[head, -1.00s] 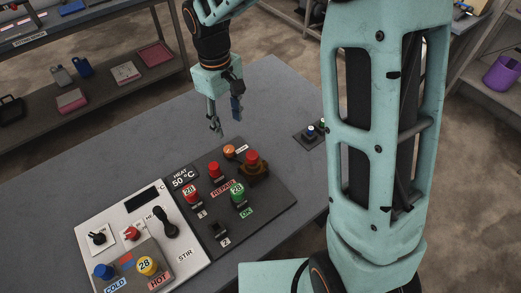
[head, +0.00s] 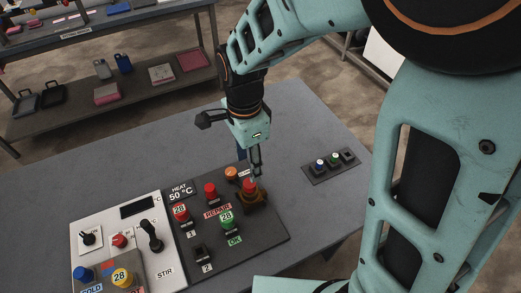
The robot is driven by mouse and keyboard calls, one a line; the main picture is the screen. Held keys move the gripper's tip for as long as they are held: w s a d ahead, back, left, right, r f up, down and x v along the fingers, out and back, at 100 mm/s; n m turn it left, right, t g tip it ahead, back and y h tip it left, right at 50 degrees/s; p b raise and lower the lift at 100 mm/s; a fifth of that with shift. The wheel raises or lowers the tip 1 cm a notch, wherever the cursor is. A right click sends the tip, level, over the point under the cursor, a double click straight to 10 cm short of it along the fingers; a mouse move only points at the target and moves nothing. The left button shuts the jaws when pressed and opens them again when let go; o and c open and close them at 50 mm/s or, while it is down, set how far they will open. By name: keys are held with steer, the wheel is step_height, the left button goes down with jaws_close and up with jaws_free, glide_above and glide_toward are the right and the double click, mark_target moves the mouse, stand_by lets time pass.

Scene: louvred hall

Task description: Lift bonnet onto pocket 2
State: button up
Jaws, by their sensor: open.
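A brass-brown fitting (head: 257,201) with a red top stands at the right of the dark panel (head: 272,229). The red top (head: 249,186) looks like the bonnet, though no label confirms it. My gripper (head: 249,163) hangs open and empty just above and behind it, fingers pointing down; I cannot tell if they touch it. Pocket 2 (head: 203,252), a dark holder beside the label 2, is at the panel's front left and looks empty. Pocket 1 (head: 181,221) holds a red piece marked 28.
A green piece (head: 226,224) marked 28, a red button (head: 210,189) and an orange knob (head: 232,173) stand close by. A white control panel (head: 105,213) with a black lever (head: 151,236) is at left. A small button box (head: 329,165) stands at right.

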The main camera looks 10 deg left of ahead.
mark_target(250, 184)
steer(key=shift+f+m, duration=0.15)
steer(key=shift+m, duration=0.15)
step_height(250, 184, down, 10)
steer(key=b, duration=0.7)
steer(key=shift+b, duration=0.35)
steer(key=shift+s, duration=0.15)
jaws_close()
